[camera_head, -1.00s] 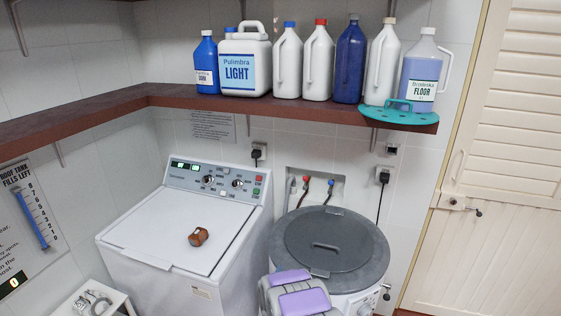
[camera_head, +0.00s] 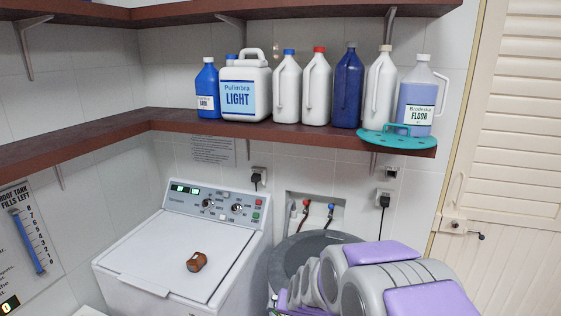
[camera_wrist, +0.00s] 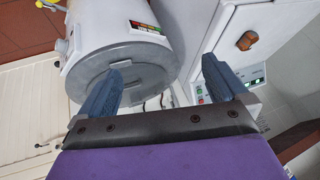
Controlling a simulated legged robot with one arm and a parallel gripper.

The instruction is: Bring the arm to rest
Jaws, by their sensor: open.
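My gripper (camera_wrist: 160,90) shows in the wrist view with its two blue-grey fingers spread wide apart and nothing between them. Beyond the fingers stand the grey-lidded round tub (camera_wrist: 118,75) and the white washing machine (camera_wrist: 215,35), both tilted in that view. In the head view my grey and purple arm rises at the lower right, in front of the round tub (camera_head: 290,262), and hides much of its lid. The gripper's fingers are out of the head view.
A brown item (camera_head: 196,262) lies on the washing machine lid (camera_head: 165,255). A dark red shelf (camera_head: 270,128) above holds several bottles and jugs and a teal perforated tray (camera_head: 395,140). A louvred door (camera_head: 510,150) stands at right. The air between arm and shelf is clear.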

